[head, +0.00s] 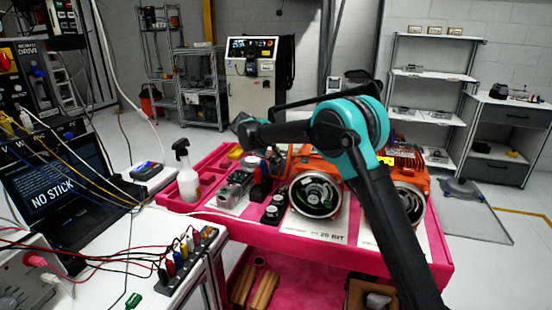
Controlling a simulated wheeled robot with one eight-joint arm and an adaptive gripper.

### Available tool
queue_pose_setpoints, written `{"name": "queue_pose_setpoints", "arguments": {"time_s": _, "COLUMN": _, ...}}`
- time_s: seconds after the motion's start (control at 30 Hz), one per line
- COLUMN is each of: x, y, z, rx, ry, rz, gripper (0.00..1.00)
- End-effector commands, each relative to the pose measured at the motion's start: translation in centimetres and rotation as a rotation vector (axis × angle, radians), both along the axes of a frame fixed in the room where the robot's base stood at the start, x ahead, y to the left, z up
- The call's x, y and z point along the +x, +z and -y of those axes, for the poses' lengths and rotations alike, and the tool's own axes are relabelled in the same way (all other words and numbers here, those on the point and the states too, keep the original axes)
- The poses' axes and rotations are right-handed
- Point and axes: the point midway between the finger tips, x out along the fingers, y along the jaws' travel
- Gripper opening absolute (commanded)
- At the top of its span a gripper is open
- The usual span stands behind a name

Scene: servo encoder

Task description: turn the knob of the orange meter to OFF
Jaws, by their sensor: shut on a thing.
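I cannot make out an orange meter or its knob for sure. A small dark device with a blue screen (148,168) lies on a white box at the left, but no orange case or dial can be read on it. My arm reaches up from the lower right, bends at a teal joint and runs left over the pink cart (262,229). My gripper (243,130) is the small dark end of the arm, above the cart's back left part. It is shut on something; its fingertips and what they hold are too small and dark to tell.
Two orange motors (316,195) (410,196) stand on the cart. A white spray bottle (186,175) stands at its left end. A laptop (55,180) and many cables crowd the left bench.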

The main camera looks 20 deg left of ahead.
Motion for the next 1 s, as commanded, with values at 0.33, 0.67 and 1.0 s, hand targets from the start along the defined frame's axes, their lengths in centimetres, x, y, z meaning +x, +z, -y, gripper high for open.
{"name": "queue_pose_setpoints", "arguments": {"time_s": 0.33, "x": -0.08, "y": -0.06, "z": 0.0, "rx": -0.118, "ry": 0.133, "rz": 0.006, "gripper": 0.0}}
{"name": "queue_pose_setpoints", "arguments": {"time_s": 0.67, "x": -0.09, "y": -0.08, "z": 0.01, "rx": -0.15, "ry": 0.167, "rz": 0.009, "gripper": 0.0}}
{"name": "queue_pose_setpoints", "arguments": {"time_s": 1.0, "x": -0.09, "y": -0.09, "z": 0.0, "rx": -0.149, "ry": 0.168, "rz": 0.008, "gripper": 0.29}}
